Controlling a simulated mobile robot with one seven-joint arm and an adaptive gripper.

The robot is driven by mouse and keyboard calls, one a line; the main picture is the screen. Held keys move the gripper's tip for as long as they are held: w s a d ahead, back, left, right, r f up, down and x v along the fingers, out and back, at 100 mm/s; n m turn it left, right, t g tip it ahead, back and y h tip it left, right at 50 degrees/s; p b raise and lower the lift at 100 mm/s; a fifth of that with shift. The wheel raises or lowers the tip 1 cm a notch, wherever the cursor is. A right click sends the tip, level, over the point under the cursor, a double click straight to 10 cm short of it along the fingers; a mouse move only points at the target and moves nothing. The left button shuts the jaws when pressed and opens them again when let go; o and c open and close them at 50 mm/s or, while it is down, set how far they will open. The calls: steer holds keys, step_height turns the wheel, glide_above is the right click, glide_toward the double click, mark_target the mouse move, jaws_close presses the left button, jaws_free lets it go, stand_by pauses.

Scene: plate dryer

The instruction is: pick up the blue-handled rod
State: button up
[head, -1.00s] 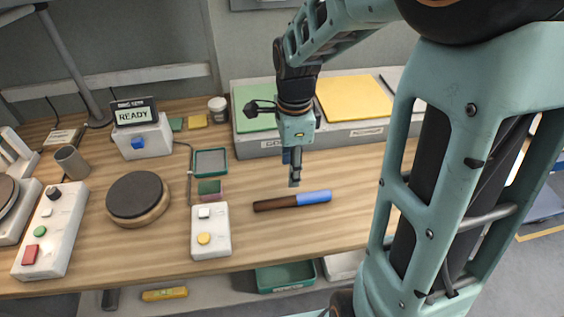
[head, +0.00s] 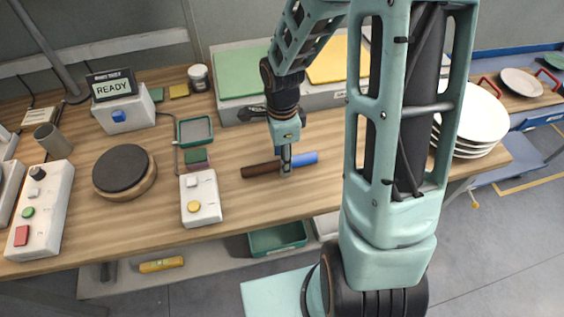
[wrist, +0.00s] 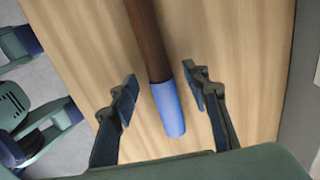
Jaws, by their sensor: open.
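The blue-handled rod (head: 262,170) lies flat on the wooden table, its brown part to the left and its blue handle (head: 306,158) to the right in the head view. My gripper (head: 286,170) points down at the rod near where brown meets blue. In the wrist view my gripper (wrist: 163,95) is open, with one finger on each side of the rod. The blue handle (wrist: 168,110) lies between the fingers with a gap on both sides. The exact height of the fingertips over the table is hard to tell.
A white control box (head: 200,198) with a yellow button stands left of the rod. Behind are a green panel (head: 240,72) and a yellow panel (head: 325,60) on a grey unit. White plates (head: 483,115) are stacked at the right. The table in front of the rod is clear.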

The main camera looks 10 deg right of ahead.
steer(key=shift+f, duration=0.4)
jaws_close()
steer(key=shift+r, duration=0.1)
